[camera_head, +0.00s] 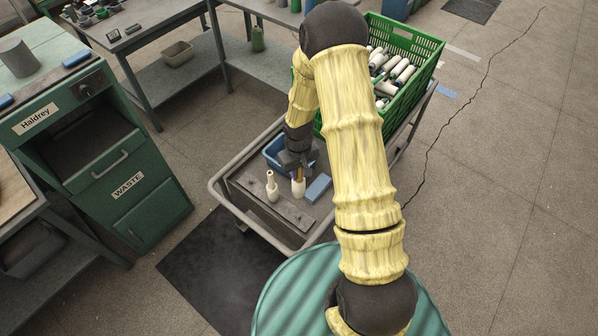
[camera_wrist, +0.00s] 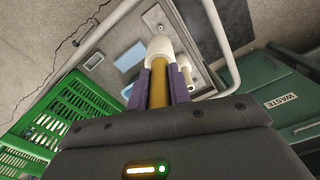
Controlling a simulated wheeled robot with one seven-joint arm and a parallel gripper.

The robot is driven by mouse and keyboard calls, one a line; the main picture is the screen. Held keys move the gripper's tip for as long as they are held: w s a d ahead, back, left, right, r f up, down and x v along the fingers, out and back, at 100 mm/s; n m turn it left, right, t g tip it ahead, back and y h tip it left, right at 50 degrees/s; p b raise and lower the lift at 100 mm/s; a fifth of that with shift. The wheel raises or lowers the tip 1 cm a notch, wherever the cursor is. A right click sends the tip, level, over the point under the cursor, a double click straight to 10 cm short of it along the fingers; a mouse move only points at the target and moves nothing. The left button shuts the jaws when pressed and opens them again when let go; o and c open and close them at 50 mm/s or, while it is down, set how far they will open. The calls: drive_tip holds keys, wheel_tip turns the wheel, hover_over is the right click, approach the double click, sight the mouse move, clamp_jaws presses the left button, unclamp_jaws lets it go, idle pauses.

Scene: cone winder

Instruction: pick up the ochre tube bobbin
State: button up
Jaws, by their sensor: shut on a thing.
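The ochre tube bobbin has cream yarn on its lower part (camera_head: 298,188), seen just below my gripper (camera_head: 298,172) in the head view. In the wrist view my gripper (camera_wrist: 160,88) is shut on the ochre tube, with purple fingers on both sides of it and the cream yarn (camera_wrist: 159,47) beyond the fingertips. The bobbin is over the grey plate (camera_head: 245,185) on the cart; I cannot tell whether its base touches. A second cream bobbin (camera_head: 272,188) stands upright on the plate to the left, apart from my gripper.
A blue tray (camera_head: 272,151) sits behind. A green crate (camera_head: 425,48) of bobbins stands at the cart's far end. The grey cart rail (camera_head: 222,205) runs around the near end. A green WASTE cabinet (camera_head: 155,215) stands left.

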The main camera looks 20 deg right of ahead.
wheel_tip(320, 180, up, 9)
drive_tip(key=p, duration=0.6)
drive_tip(key=shift+r, duration=0.15)
